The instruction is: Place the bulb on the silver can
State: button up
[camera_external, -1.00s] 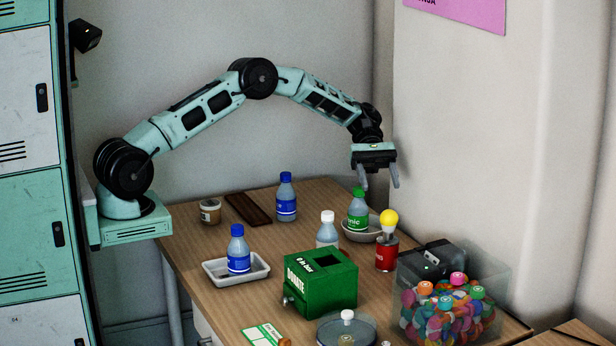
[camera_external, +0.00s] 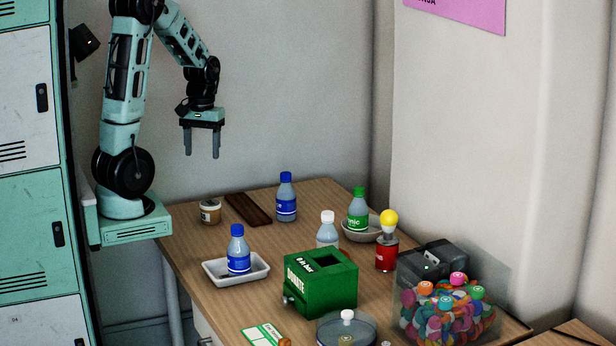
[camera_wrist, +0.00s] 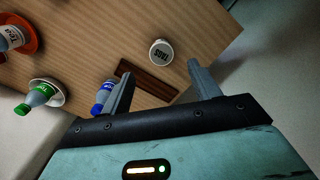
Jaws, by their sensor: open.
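The yellow bulb (camera_external: 389,219) stands upright on top of a red can (camera_external: 386,257) at the right of the table in the external view. Between them is a greyish part, too small to tell whether it is the bulb's base or the can's rim. I see no plainly silver can. My gripper (camera_external: 202,157) is open and empty, pointing down high above the table's back left, well away from the bulb. In the wrist view its fingers (camera_wrist: 160,68) are apart with nothing between them. Bulb and red can do not show clearly there.
The green-capped bottle (camera_external: 358,210) in a bowl is left of the can. Near it are a white-capped bottle (camera_external: 327,232), the green donation box (camera_external: 320,290) and a dark device (camera_external: 436,262) by a clear bin of caps (camera_external: 448,318).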

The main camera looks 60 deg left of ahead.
jog(key=s+f+m+y, duration=0.1)
jog(key=s, duration=0.7)
jog(key=shift+s+d+m, duration=0.15)
jog(key=shift+s+m, duration=0.25)
